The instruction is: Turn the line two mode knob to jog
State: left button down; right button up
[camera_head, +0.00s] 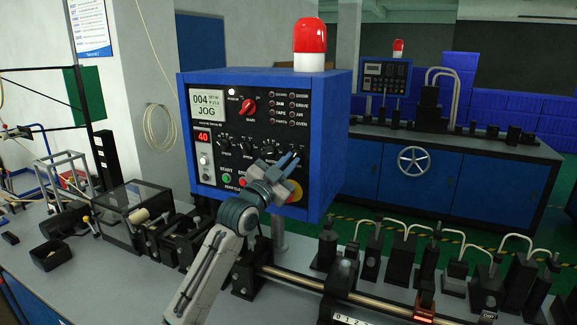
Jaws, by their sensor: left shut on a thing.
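The blue control box (330,150) of the line stands in the middle with a black front panel. Its screen (208,104) reads 004 and JOG. A row of small black knobs runs across the panel; the ones at the left (223,143) and middle (246,143) show clearly. My left gripper (289,159) reaches up from below to the right end of this row. It is shut on a knob there, which its fingers and wrist mostly hide, so I cannot read its pointer or label. My right gripper is not in view.
A red rotary switch (249,106), a green start button (227,178) and a yellow-ringed button (294,191) partly behind my gripper are on the panel. A red beacon (310,45) tops the box. Rollers and guides (375,255) fill the bench at the right.

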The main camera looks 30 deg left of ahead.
pick_arm(q)
jog(key=shift+r, duration=0.1)
dwell(0.3)
jog(key=c, duration=1.5)
grip_release()
jog(key=b+v, duration=0.5)
jog(key=v, duration=0.5)
jog(key=shift+s+f, duration=0.25)
jog(key=shift+s, duration=0.1)
